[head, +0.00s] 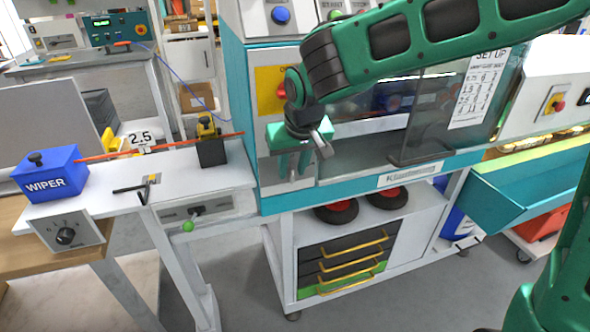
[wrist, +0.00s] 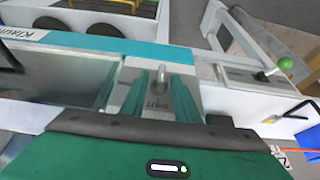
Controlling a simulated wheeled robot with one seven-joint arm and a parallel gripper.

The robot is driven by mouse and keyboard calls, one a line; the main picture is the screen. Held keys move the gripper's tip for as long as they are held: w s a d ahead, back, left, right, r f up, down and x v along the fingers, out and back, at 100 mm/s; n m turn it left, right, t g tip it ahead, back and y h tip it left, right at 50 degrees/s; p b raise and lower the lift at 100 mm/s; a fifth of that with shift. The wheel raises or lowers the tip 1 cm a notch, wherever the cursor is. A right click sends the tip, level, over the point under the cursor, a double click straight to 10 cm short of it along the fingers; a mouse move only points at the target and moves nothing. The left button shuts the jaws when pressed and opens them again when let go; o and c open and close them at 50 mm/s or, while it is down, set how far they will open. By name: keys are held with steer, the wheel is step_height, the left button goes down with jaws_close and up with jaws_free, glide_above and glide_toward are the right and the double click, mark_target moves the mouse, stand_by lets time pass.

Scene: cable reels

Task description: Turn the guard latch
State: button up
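The guard latch is a small grey lever (wrist: 162,78) on a pale plate at the machine's front. Lettering that seems to read SHUT shows upside down beside it in the wrist view. My gripper (wrist: 160,97) is open, with one green finger on each side of the lever in that view; I cannot tell whether either finger touches it. In the head view my gripper (head: 292,163) points down at the left end of the machine front and largely hides the latch. The clear guard window (head: 428,115) with a dark handle is to the right of it.
A yellow panel with a red knob (head: 281,92) is just above my gripper. To the left are a bench with a blue WIPER box (head: 46,174), an orange cable (head: 105,153) and a green-knobbed lever (head: 188,226). A teal tray (head: 520,185) stands at right.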

steer(key=shift+w+f, duration=0.15)
steer(key=shift+f, duration=0.4)
steer(key=shift+c, duration=0.3)
